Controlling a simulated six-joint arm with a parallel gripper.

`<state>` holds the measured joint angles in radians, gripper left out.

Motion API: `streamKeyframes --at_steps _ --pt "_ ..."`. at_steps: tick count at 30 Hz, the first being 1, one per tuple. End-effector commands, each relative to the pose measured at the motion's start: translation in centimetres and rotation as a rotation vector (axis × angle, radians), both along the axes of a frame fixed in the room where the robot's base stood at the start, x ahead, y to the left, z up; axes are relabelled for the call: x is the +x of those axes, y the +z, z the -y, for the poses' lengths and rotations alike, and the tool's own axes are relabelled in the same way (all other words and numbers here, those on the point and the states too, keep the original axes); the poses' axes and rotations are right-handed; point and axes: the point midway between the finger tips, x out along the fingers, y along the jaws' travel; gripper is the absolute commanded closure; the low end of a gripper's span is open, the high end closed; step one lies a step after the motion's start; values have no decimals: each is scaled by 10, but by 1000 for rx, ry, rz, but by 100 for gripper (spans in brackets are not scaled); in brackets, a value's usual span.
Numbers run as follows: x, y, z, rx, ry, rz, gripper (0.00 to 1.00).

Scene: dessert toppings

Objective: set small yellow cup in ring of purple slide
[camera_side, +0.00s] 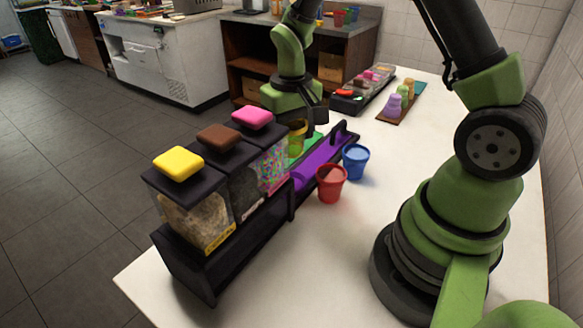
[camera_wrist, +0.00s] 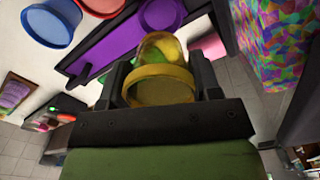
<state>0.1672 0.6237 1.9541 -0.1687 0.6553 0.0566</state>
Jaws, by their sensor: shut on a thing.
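The small yellow cup (camera_side: 297,141) is translucent and held between the fingers of my gripper (camera_side: 296,117), above the far end of the purple slide (camera_side: 318,168). In the wrist view the cup (camera_wrist: 161,86) sits between the two dark fingers (camera_wrist: 160,82), with the purple slide (camera_wrist: 118,38) beyond it.
A red cup (camera_side: 331,184) and a blue cup (camera_side: 355,162) stand right of the slide. Topping dispensers with yellow (camera_side: 178,163), brown (camera_side: 219,137) and pink (camera_side: 252,119) lids stand on its left. A black tray (camera_side: 347,104) lies behind.

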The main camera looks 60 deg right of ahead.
Motion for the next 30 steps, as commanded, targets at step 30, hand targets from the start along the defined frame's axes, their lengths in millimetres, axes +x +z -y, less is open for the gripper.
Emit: streamKeyframes --at_steps 30 --pt "0 -87 0 -1 -2 1 40"
